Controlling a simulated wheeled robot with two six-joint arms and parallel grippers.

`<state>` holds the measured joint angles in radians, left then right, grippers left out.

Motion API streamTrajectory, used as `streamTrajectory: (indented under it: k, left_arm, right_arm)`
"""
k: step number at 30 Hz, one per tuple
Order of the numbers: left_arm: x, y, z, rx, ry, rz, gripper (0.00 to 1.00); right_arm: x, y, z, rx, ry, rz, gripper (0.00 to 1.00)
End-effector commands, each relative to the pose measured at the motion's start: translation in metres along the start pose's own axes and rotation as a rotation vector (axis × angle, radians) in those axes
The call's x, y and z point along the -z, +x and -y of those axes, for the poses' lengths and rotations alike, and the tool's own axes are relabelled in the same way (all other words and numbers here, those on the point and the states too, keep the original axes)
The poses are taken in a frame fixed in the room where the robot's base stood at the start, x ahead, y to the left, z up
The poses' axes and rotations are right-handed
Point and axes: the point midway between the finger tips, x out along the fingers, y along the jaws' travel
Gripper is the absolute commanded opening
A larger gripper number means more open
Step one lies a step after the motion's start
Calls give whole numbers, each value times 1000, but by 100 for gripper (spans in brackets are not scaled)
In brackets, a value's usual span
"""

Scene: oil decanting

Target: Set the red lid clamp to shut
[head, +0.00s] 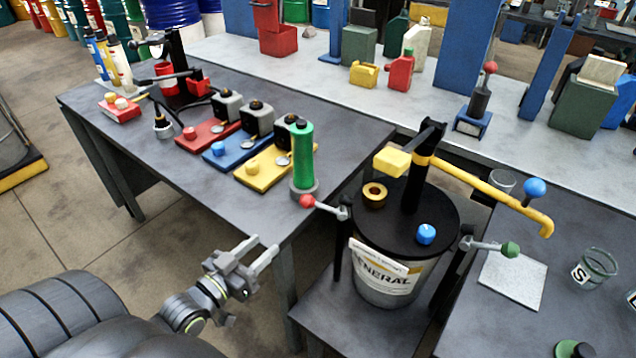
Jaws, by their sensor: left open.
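The red lid clamp (326,207) is a short metal lever with a red ball knob, on the left edge of the drum's black lid (400,225). Its lever points outward to the left, away from the lid. The drum (385,285) is grey with a "GENERAL" label and stands upright on a low stand. My left gripper (263,247) is open and empty, in front of the table edge. It is apart from the clamp, to its lower left in the picture. My right gripper is not in view.
A green-knobbed clamp (490,247) points outward on the lid's right side. A pump with a yellow spout (490,195) rises from the lid. A green cylinder (302,155) stands on the left table (330,125) close behind the red knob. Floor shows around my left gripper.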

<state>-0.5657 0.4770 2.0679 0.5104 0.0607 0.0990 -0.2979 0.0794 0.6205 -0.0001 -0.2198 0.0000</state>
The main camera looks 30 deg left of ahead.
Motion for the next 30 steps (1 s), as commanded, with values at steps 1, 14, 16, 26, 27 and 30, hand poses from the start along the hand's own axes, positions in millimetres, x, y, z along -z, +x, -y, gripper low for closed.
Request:
streamTrajectory:
  k: [1, 14, 16, 26, 27, 30]
  left_arm:
    - [9, -1, -5, -13, -5, -15, 42]
    - [23, 32, -13, -32, -13, -44, 42]
    - [23, 45, -13, -32, -13, -43, 42]
    - [25, 104, -15, -31, -14, -42, 42]
    - [25, 111, -15, -31, -14, -41, 42]
    - [25, 129, -16, -31, -14, -40, 42]
  right_arm:
    - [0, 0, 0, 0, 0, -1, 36]
    - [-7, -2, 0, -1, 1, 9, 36]
    - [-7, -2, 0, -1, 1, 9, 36]
    - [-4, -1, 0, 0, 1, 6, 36]
    - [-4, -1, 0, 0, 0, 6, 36]
    - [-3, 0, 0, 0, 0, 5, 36]
